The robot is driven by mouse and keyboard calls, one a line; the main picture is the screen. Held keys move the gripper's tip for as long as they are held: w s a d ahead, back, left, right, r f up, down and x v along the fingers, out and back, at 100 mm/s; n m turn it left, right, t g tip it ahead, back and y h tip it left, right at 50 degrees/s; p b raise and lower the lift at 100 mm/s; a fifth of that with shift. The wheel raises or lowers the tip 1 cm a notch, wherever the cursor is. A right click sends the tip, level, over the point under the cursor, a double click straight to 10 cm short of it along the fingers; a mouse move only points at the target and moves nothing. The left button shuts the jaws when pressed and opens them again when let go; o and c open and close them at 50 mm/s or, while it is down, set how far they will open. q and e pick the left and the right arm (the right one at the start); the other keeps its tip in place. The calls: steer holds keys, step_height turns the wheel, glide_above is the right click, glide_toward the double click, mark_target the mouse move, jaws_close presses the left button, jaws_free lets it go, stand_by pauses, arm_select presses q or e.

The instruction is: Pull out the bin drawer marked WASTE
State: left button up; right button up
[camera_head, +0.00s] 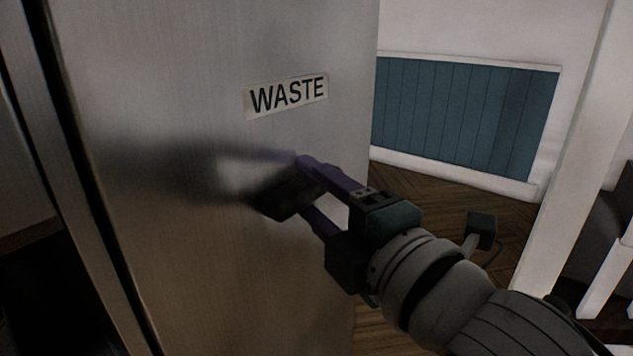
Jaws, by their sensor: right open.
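The bin drawer front (190,60) is a tall brushed-metal panel filling the left and middle of the head view. It bears a white label reading WASTE (288,96). My right gripper (297,187) is just below the label, close in front of the panel, with its purple fingers pointing left toward it. It is open. A dark shape lies at the fingertips; I cannot tell whether it is a handle or part of the gripper, nor whether the fingers touch the panel. A blurred dark shadow or reflection spreads left of them. My left gripper is not in view.
A dark vertical gap (75,150) runs along the panel's left edge. Beyond its right edge are a wooden floor (465,195), blue-green wall panelling (460,115) and a white post (577,130). Dark furniture stands at far right. Floor right of the panel looks clear.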

steer(key=shift+s, duration=0.15)
steer(key=shift+c, duration=0.8)
jaws_close()
stand_by(0.5)
